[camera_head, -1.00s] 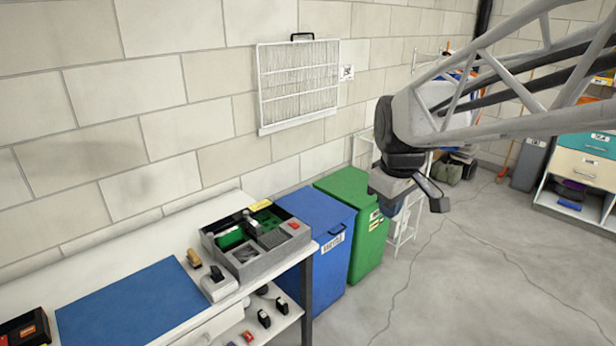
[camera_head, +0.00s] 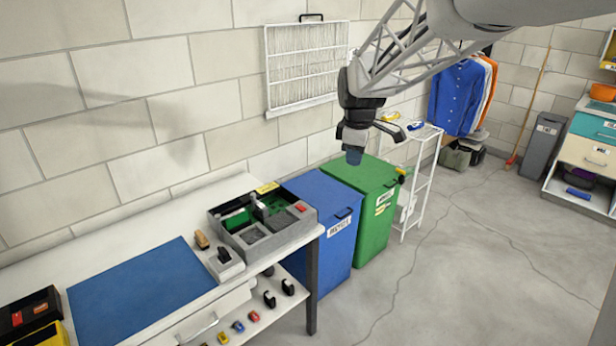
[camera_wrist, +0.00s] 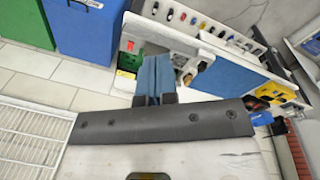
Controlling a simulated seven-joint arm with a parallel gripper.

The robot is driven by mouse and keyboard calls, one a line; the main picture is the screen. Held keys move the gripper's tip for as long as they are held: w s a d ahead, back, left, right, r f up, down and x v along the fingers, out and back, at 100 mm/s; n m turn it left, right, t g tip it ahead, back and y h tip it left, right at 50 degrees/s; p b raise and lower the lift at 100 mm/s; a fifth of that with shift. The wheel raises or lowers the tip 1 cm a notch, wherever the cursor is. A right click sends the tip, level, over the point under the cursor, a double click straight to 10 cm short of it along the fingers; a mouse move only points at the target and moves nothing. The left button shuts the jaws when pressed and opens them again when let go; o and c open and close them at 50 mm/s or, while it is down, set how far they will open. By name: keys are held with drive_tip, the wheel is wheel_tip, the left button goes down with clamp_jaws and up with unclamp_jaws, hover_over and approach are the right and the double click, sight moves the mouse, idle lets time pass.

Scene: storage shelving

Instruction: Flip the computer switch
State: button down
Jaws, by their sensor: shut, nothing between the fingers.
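The open grey computer case (camera_head: 268,240) with green boards inside stands on the white workbench, near its right end. A small red switch (camera_head: 301,207) sits on its right part; whether it is on or off is too small to tell. My gripper (camera_head: 354,156) is shut and empty, in the air to the right of and higher than the case, in front of the green bin in the picture. In the wrist view, my shut blue fingertips (camera_wrist: 153,62) partly cover the case, whose green inside (camera_wrist: 130,61) shows to their left.
A blue bin (camera_head: 325,270) and a green bin (camera_head: 375,235) stand right of the workbench. A blue mat (camera_head: 135,295) and a small grey device (camera_head: 226,268) lie left of the case. A white grille (camera_head: 308,65) hangs on the wall. Open floor lies right.

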drive_tip(key=w+a+f+n, duration=0.3)
drive_tip(key=w+a, duration=0.1)
drive_tip(key=w, duration=0.2)
drive_tip(key=w+a+f+n, duration=0.3)
drive_tip(key=w+f, duration=0.1)
drive_tip(key=w, duration=0.3)
drive_tip(key=n+g, duration=0.1)
drive_tip(key=n, duration=0.5)
hover_over(301, 207)
drive_tip(key=a, duration=0.1)
wheel_tip(301, 207, down, 11)
drive_tip(key=shift+w+r, duration=0.1)
drive_tip(key=shift+w, duration=0.3)
wheel_tip(301, 207, down, 14)
drive_tip(key=shift+f, duration=0.1)
drive_tip(key=shift+f, duration=0.1)
drive_tip(key=shift+s, duration=0.1)
drive_tip(key=shift+s+d+r, duration=0.3)
drive_tip(key=shift+s+d, duration=0.1)
drive_tip(key=shift+d, duration=0.05)
idle(0.3)
